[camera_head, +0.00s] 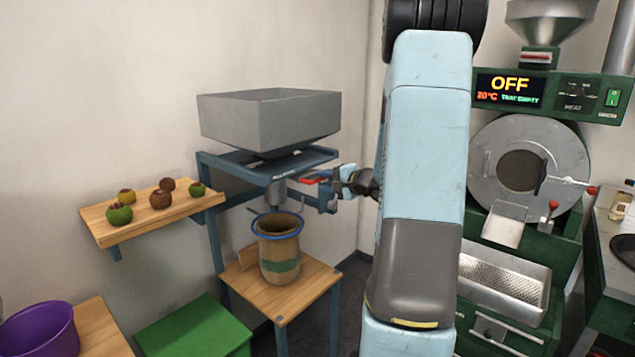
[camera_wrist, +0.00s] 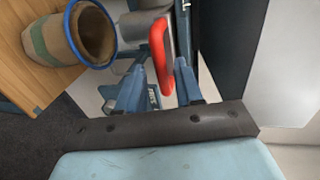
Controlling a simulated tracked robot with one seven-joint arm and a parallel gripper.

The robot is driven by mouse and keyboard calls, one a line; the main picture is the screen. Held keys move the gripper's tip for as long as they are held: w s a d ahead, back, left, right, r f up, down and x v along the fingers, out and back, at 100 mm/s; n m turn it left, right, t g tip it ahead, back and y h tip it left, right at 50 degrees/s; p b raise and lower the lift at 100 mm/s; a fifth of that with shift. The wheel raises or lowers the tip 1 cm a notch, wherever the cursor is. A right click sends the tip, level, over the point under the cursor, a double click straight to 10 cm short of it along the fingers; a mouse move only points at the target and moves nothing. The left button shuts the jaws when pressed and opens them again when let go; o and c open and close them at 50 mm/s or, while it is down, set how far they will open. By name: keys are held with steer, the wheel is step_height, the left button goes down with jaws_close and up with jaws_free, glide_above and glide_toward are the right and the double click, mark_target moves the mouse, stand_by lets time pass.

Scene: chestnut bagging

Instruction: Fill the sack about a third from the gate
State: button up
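The sack (camera_head: 279,253), tan with a green band and a blue rim, stands upright under the spout (camera_head: 276,193) of the grey hopper (camera_head: 268,122). In the wrist view the sack (camera_wrist: 50,42) is at upper left; its inside looks brown, and I cannot tell the fill level. The gate's red handle (camera_head: 314,180) sticks out beside the spout. In the wrist view the handle (camera_wrist: 158,45) reaches between my fingers. My gripper (camera_wrist: 160,72) is open around the handle, with a gap visible on the left side. It also shows in the head view (camera_head: 338,181).
The sack's wooden stand (camera_head: 308,283) has blue legs. A green box (camera_head: 195,328) and a purple bucket (camera_head: 40,330) are lower left. The green roaster (camera_head: 552,95), reading OFF, stands right of my arm.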

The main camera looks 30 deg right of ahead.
steer(key=shift+x, duration=1.15)
steer(key=shift+c, duration=0.2)
jaws_close()
steer(key=shift+s+f, duration=0.1)
